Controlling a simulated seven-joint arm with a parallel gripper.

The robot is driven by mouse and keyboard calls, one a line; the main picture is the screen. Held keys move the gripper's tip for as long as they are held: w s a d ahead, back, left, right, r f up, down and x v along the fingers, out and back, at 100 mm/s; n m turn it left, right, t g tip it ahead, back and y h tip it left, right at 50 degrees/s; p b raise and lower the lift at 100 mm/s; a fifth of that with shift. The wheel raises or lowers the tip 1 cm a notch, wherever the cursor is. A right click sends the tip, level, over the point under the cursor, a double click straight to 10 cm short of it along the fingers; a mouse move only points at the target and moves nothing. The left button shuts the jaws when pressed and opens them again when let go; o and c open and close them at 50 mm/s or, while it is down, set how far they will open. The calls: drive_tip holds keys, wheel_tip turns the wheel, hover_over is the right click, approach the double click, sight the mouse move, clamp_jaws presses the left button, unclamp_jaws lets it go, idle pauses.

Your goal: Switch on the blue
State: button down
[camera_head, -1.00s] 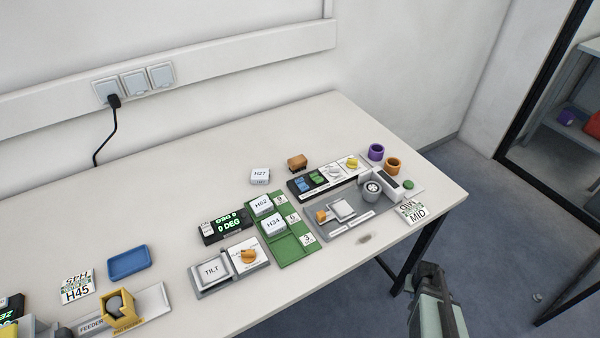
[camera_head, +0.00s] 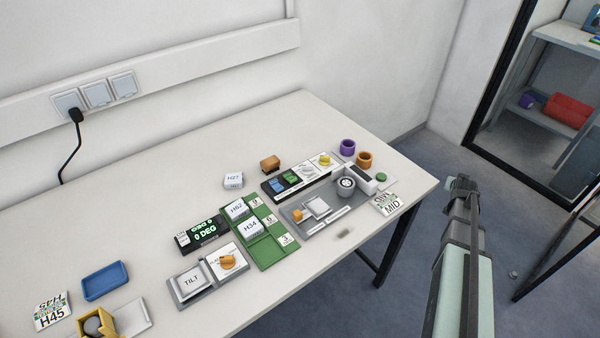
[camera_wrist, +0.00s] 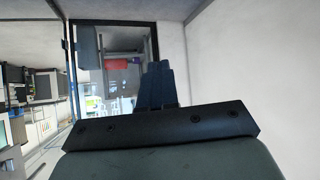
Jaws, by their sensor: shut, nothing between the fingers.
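A small blue switch (camera_head: 277,187) sits at the left end of a black panel strip (camera_head: 268,193) on the table in the head view. A green switch (camera_head: 291,177) is beside it on the same strip. Any markings or lit state on the blue switch are too small to tell. My gripper (camera_head: 461,184) is at the right in the head view, off the table's right edge and well apart from the strip. In the wrist view its dark fingers (camera_wrist: 157,87) are together and empty, pointing towards the shelf, and no switch shows there.
A white knob (camera_head: 307,170) and a yellow knob (camera_head: 325,160) stand right of the switches. White blocks stand on a green board (camera_head: 277,256).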

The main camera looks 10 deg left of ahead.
drive_tip(key=w+a+r+m+y, duration=0.25)
drive_tip(key=a+r, duration=0.25)
drive_tip(key=r, duration=0.5)
drive_tip(key=a+r+n+g, duration=0.1)
drive_tip(key=a+r, duration=0.1)
drive_tip(key=a, duration=0.5)
drive_tip(key=a+r+n+y, duration=0.1)
drive_tip(key=a+r+n, duration=0.1)
drive_tip(key=a, duration=0.6)
drive_tip(key=a+r+n+g+y, duration=0.1)
drive_tip(key=a+r+n, duration=0.1)
drive_tip(key=a, duration=0.6)
drive_tip(key=shift+s+r+g, duration=0.2)
drive_tip(key=shift+g, duration=0.1)
drive_tip(key=s+a+r+n+g, duration=0.2)
drive_tip(key=s+a, duration=0.5)
drive_tip(key=a, duration=0.4)
drive_tip(key=s+a+r+n+g, duration=0.1)
drive_tip(key=s+a+r+n, duration=0.3)
drive_tip(key=s+a, duration=0.3)
drive_tip(key=s+a+r+n+g, duration=0.2)
drive_tip(key=s+a+r+n, duration=0.2)
drive_tip(key=a, duration=1)
drive_tip(key=s+r, duration=0.1)
drive_tip(key=s, duration=0.2)
drive_tip(key=shift+s+a+r+g+y, duration=0.3)
drive_tip(key=shift+a+y, duration=0.05)
drive_tip(key=shift+f, duration=0.1)
